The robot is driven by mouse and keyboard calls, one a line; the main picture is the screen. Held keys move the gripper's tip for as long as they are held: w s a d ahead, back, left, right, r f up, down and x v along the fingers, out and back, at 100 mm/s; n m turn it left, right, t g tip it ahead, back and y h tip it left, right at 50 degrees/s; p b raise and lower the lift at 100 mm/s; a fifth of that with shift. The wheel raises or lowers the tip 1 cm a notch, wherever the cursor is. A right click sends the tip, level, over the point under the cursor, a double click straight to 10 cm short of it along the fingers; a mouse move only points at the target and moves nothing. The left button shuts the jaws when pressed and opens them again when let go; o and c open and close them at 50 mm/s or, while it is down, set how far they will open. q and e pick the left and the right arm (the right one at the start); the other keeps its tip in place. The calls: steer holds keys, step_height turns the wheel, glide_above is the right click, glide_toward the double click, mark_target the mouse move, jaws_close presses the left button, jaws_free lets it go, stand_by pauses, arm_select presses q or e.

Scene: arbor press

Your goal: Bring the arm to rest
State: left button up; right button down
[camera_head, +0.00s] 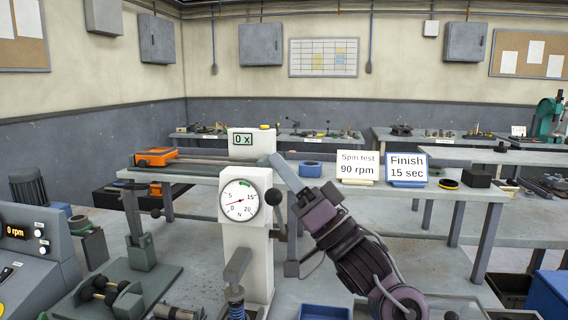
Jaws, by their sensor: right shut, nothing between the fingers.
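My right arm comes in from the bottom right, and its dark purple wrist leans up and to the left. My right gripper (279,163) is at its upper end, just right of the white dial post (258,262) and in front of the grey bench (220,170). It is shut and holds nothing. The post's round gauge (239,200) is marked N and has a red needle. A black knob (273,196) shows close to the gripper; I cannot tell whether they touch. My left gripper is not in view.
A control console (30,265) reading 0 rpm stands at left. Two signs (357,167) stand on the bench behind my wrist, one reading "Finish 15 sec" (406,168). A grey fixture (140,255) is at lower left. A blue tray (325,312) lies at the bottom.

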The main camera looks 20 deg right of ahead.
steer(key=shift+r, duration=0.5)
